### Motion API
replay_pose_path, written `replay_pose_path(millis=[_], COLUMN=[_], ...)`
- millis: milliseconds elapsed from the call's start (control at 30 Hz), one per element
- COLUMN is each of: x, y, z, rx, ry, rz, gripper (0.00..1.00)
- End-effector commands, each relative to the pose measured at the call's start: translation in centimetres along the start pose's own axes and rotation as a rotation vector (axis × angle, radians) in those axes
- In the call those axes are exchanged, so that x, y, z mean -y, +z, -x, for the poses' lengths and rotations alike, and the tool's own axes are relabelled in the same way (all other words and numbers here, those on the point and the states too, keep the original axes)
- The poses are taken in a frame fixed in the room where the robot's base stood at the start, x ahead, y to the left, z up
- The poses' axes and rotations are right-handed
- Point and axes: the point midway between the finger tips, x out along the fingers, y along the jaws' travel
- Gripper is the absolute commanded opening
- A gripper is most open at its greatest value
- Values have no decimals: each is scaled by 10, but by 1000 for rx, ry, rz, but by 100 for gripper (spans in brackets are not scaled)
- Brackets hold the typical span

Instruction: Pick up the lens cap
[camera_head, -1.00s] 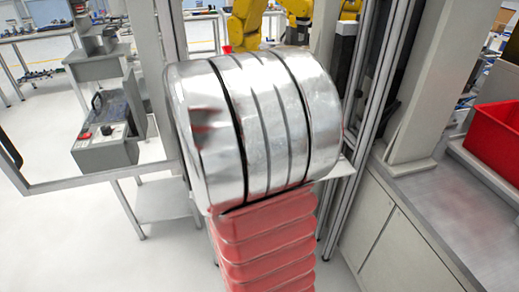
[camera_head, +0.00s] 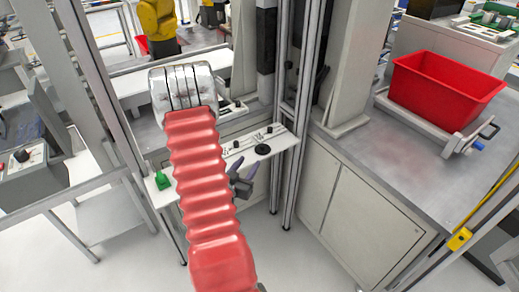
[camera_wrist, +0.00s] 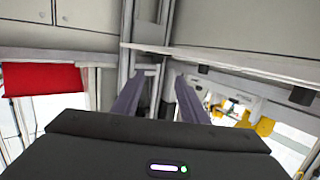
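A small black disc (camera_head: 262,149), which looks like the lens cap, lies on the right part of a narrow light shelf (camera_head: 240,146) in the head view. My gripper (camera_head: 246,178) shows just below the shelf's front edge in the head view, partly hidden behind my red ribbed arm. In the wrist view, my gripper (camera_wrist: 158,88) has its two grey fingers well apart with nothing between them. I cannot make out the disc in the wrist view.
A green object (camera_head: 162,180) sits at the shelf's left end. Small dark fittings (camera_head: 232,147) stand left of the disc. Metal posts (camera_head: 293,120) rise right of the shelf. A red bin (camera_head: 444,88) stands on the bench at right.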

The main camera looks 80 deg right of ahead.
Motion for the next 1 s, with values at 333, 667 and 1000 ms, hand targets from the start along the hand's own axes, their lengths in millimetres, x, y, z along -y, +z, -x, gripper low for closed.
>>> replay_pose_path(millis=[333,667,1000], x=[-7,-8,-9], y=[1,0,0], z=[-1,-28,-78], rx=[-11,-12,-11], ry=[15,18,18], rz=[5,2,3], gripper=[40,40,40])
